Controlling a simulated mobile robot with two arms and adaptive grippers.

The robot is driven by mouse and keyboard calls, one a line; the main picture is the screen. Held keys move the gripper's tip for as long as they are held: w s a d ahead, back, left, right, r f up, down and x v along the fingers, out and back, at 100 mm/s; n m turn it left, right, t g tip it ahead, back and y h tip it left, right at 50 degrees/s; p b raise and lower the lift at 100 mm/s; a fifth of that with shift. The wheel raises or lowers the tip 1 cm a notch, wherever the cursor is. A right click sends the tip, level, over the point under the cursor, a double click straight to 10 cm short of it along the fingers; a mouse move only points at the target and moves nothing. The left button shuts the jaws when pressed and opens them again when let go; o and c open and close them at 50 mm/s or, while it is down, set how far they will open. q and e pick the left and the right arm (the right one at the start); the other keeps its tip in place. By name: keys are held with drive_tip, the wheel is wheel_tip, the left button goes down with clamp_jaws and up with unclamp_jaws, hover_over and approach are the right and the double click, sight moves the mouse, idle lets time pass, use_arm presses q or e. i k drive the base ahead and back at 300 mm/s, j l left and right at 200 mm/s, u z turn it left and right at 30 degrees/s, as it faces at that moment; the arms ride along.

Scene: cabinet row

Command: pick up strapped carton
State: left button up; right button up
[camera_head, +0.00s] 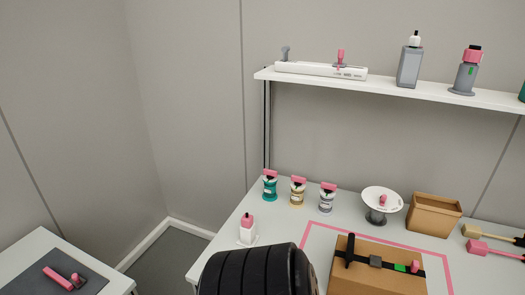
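The strapped carton (375,280) is a brown box on the white table at the bottom right. A black strap (359,261) with a grey buckle runs across its top, with a black handle-like piece at the left and green and pink pieces at the right. The carton stands inside a pink outline (400,244) on the table, and its lower part is cut off by the picture's edge. Neither of my grippers is in view.
A black ribbed shape at the bottom middle hides the table's front-left part. Several pink-topped jars (298,194), a scale (382,199) and an open brown box (434,215) stand behind the carton. A shelf (400,88) hangs above. Mallet-like tools (490,247) lie right.

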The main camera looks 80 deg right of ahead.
sight(359, 267)
drive_tip(key=k+l+z, duration=0.1)
drive_tip(key=z, duration=3.5)
drive_tip(key=l, duration=0.1)
